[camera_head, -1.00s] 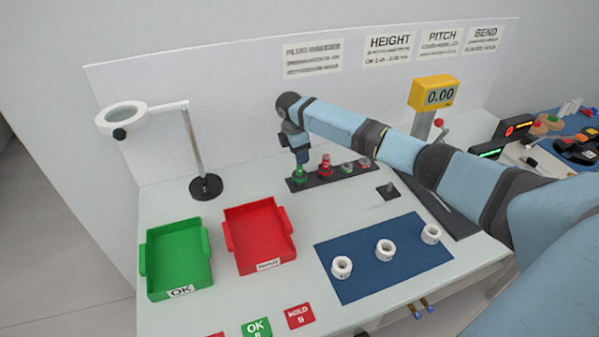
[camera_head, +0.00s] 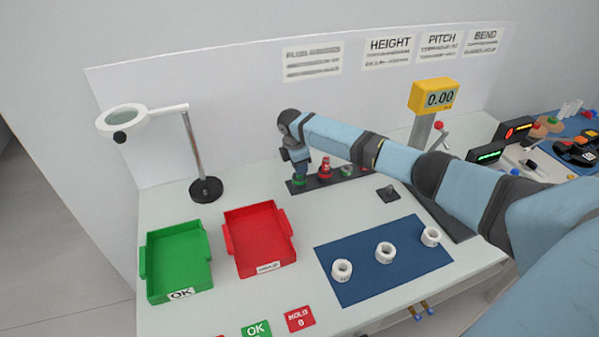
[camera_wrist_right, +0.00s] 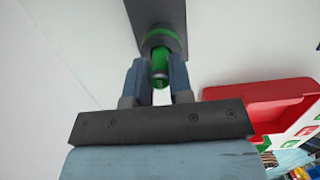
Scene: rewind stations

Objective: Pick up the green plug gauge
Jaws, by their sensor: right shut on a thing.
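The green plug gauge (camera_head: 299,181) stands upright at the left end of the dark rack (camera_head: 314,184) at the back of the table. My right gripper (camera_head: 299,173) reaches down over it and hides most of it. In the right wrist view the green gauge (camera_wrist_right: 161,62) is between the two fingers of my right gripper (camera_wrist_right: 160,72), which are shut on it. Its lower part is still at the dark rack (camera_wrist_right: 158,12). My left gripper does not show.
A red gauge (camera_head: 325,168) stands just right of the green one, with more gauges farther along the rack. A magnifier lamp (camera_head: 205,188) stands to the left. The green tray (camera_head: 177,262), red tray (camera_head: 258,240) and blue mat (camera_head: 350,287) with white rings lie in front.

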